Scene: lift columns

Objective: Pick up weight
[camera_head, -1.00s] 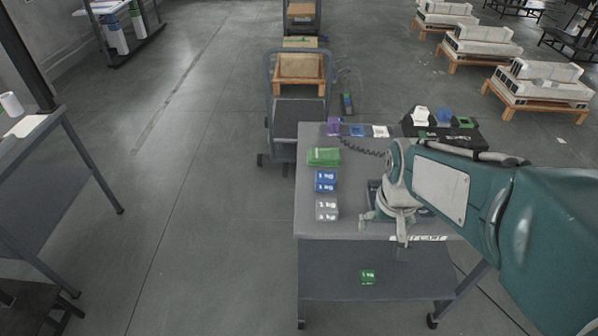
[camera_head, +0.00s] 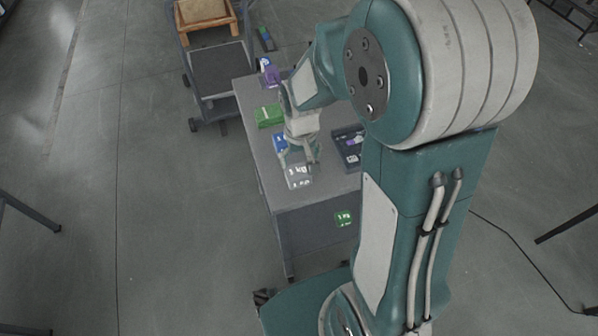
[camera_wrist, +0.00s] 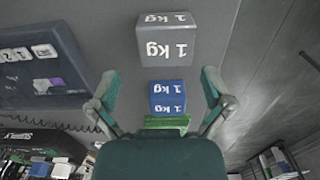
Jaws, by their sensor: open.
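A grey weight (camera_head: 298,176) marked 1 kg stands near the front edge of the table. It also shows at the top of the wrist view (camera_wrist: 182,45). A blue weight (camera_head: 279,143) is behind it, partly hidden by my gripper in the head view; the wrist view shows it whole (camera_wrist: 167,97). A green weight (camera_head: 269,115) lies farther back. My gripper (camera_wrist: 159,75) is open and empty over the table. In the wrist view its fingers flank the blue weight, and the grey weight is beyond the fingertips. I cannot tell its exact height.
A dark tray (camera_wrist: 45,65) with small items lies beside the row of weights. A purple item (camera_head: 269,73) is at the table's far end. A grey cart (camera_head: 217,75) stands behind the table. The floor to the left is clear.

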